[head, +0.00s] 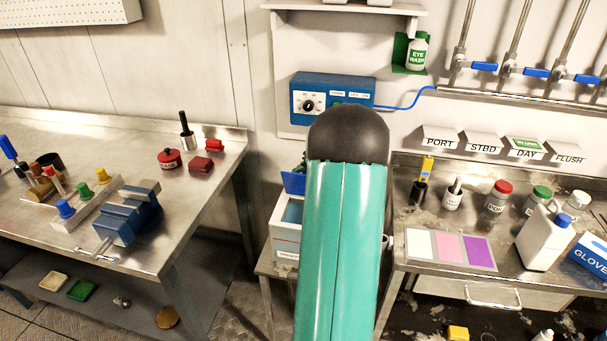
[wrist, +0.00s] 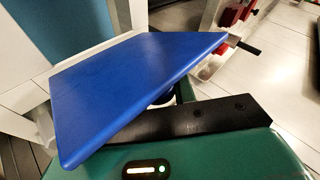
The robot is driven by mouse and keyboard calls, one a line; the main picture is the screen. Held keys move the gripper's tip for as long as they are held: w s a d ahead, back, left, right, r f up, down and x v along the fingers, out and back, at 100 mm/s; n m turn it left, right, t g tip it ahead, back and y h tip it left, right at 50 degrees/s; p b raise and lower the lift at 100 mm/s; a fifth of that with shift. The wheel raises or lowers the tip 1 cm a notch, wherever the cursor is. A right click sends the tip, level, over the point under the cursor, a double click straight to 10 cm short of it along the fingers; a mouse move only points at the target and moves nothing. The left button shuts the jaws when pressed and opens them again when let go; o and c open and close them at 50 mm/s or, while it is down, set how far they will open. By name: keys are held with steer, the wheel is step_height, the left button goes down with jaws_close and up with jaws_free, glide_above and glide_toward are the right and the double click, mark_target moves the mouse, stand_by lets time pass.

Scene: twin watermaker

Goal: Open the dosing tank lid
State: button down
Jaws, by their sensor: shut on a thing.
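The dosing tank (head: 285,232) is a white box on a low stand, partly hidden behind my teal arm in the head view. Its blue lid (head: 293,184) stands tilted up at the back, and a bluish inside shows below it. In the wrist view the blue lid (wrist: 135,85) is a large slanted plate close to the camera. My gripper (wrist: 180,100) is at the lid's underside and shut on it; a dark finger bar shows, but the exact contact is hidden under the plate. The head view hides my gripper behind my arm.
A blue control box (head: 332,95) is on the wall above the tank. A steel bench (head: 200,208) with a blue vise (head: 128,212) stands left. Another bench (head: 420,252) at right holds several bottles and a colour card (head: 451,249).

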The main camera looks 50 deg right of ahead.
steer(key=c, duration=1.1)
jaws_free()
steer(key=shift+c, duration=0.2)
steer(key=shift+r, duration=0.1)
steer(key=v, duration=1.3)
steer(key=shift+s+r, duration=0.2)
steer(key=shift+s, duration=0.1)
